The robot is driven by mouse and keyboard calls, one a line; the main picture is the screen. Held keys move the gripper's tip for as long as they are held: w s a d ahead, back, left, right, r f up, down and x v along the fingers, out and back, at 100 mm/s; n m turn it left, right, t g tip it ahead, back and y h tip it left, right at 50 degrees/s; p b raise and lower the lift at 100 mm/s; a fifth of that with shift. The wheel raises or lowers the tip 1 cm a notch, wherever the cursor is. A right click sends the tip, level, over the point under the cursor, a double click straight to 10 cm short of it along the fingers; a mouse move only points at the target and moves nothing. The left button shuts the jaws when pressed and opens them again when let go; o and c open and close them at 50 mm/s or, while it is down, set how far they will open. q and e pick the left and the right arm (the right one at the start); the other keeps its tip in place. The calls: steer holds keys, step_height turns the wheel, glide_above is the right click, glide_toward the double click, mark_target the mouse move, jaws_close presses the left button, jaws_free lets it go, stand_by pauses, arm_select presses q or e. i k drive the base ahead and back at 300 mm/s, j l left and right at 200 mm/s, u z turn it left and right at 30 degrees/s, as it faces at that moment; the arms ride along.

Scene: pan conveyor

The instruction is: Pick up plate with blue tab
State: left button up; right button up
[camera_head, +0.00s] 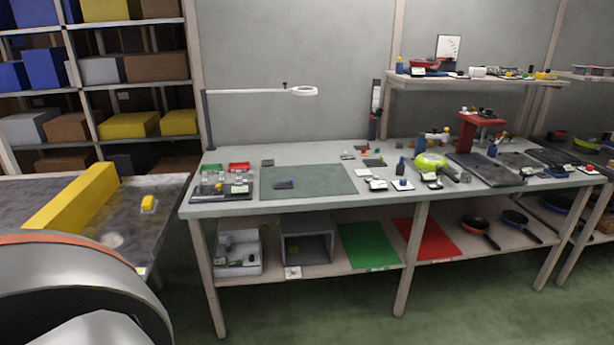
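A small white plate with a blue part on it (403,185) lies near the front edge of the workbench, right of the middle. It is small in view, and I cannot tell for sure that the blue part is a tab. Another small white plate (378,184) lies just left of it. Neither of my grippers shows in the head view.
The long workbench (225,208) carries a green mat (325,180), a lime-green machine (430,160), dark slabs (485,170) and a ring lamp (304,91). A conveyor with a yellow rail (75,200) stands at the left. Green floor (300,310) lies open in front.

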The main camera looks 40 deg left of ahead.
mark_target(279, 185)
steer(key=i+u, duration=0.2)
steer(key=i, duration=0.25)
steer(key=i+l+u, duration=0.25)
steer(key=i, duration=0.15)
steer(key=i+l+u, duration=0.2)
steer(key=i, duration=0.25)
steer(key=i+l+u, duration=0.25)
steer(key=i+u, duration=0.15)
steer(key=i+l+u, duration=0.4)
steer(key=k, duration=0.05)
